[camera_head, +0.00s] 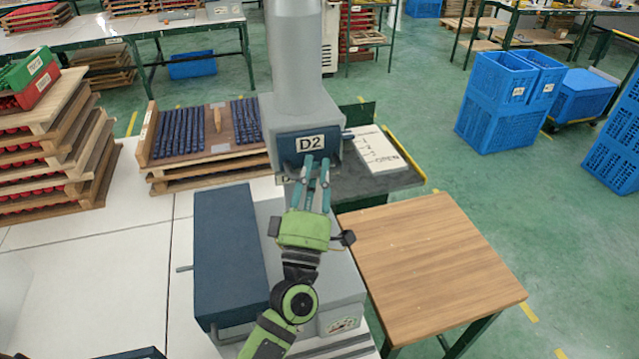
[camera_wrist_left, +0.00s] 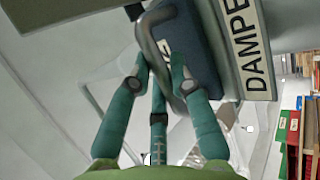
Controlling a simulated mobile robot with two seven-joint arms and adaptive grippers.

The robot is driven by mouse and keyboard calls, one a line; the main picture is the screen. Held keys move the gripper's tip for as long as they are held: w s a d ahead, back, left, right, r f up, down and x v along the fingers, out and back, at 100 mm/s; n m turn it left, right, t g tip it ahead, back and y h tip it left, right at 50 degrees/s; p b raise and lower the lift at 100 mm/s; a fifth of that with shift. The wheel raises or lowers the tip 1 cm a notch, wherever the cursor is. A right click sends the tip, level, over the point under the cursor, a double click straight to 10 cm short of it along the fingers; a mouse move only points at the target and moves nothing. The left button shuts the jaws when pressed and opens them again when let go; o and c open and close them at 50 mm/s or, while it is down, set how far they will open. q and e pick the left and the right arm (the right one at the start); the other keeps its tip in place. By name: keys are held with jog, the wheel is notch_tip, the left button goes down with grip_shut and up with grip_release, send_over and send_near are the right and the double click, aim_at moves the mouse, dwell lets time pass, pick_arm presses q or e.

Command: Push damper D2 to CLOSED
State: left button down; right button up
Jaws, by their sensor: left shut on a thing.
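Damper D2 is a dark blue plate (camera_head: 290,146) with a white D2 label, set in the lower end of a thick grey duct (camera_head: 297,50). My left gripper (camera_head: 311,170) reaches up to the plate's front from below with its teal fingers. In the left wrist view, the fingers (camera_wrist_left: 160,78) are closed around a bent grey handle (camera_wrist_left: 150,45) on the dark blue plate (camera_wrist_left: 200,45). A white scale plate (camera_head: 384,152), with marks and lettering that seems to read OPEN, lies right of the duct. My right gripper is not in view.
A dark blue box (camera_head: 228,240) stands left of my left arm. A wooden-topped table (camera_head: 430,255) is to the right. A tray with dark blue pieces (camera_head: 145,150) lies behind on the left. Stacked wooden trays (camera_head: 60,150) stand at the far left. Blue crates (camera_head: 495,105) stand on the green floor.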

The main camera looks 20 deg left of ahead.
pick_arm(q)
jog(key=shift+r, duration=0.2)
jog(key=c, duration=1.3)
grip_release()
jog(key=shift+a, duration=0.1)
jog(key=shift+o, duration=1)
jog(key=shift+w+f, duration=0.1)
jog(key=shift+w, duration=0.15)
jog(key=shift+s, duration=0.1)
jog(key=shift+s+f, duration=0.1)
jog(key=shift+f, duration=0.05)
jog(key=v, duration=1.1)
jog(key=shift+s, duration=0.3)
jog(key=shift+f, duration=0.15)
